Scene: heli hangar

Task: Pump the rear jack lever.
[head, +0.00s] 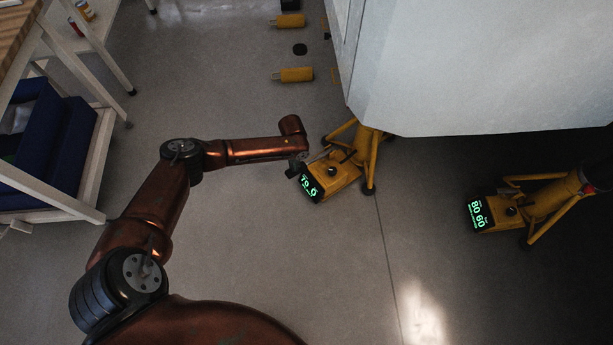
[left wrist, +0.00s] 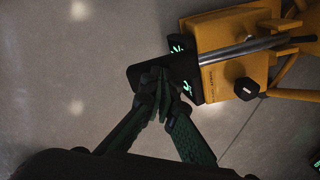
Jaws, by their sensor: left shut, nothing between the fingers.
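The nearer yellow jack (head: 345,172) stands by the pale fuselage, its green display (head: 311,186) facing me. In the left wrist view its yellow body (left wrist: 232,62) is at the upper right. A metal lever (left wrist: 245,50) runs across it to a black grip (left wrist: 140,74) over the display. My left gripper (head: 297,168) is at the jack's left side. In the left wrist view its fingertips (left wrist: 156,84) are together, empty, and overlap the black grip; contact cannot be told. A second yellow jack (head: 540,198) stands at right, its display reading 80 60. Which jack is rear is unclear. My right gripper is out of view.
The pale fuselage (head: 470,70) overhangs the jacks at upper right. Yellow cylinders (head: 293,75) lie at the top. A white-framed bench (head: 50,180) with blue bins (head: 40,140) stands at left. The floor in the lower middle is clear.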

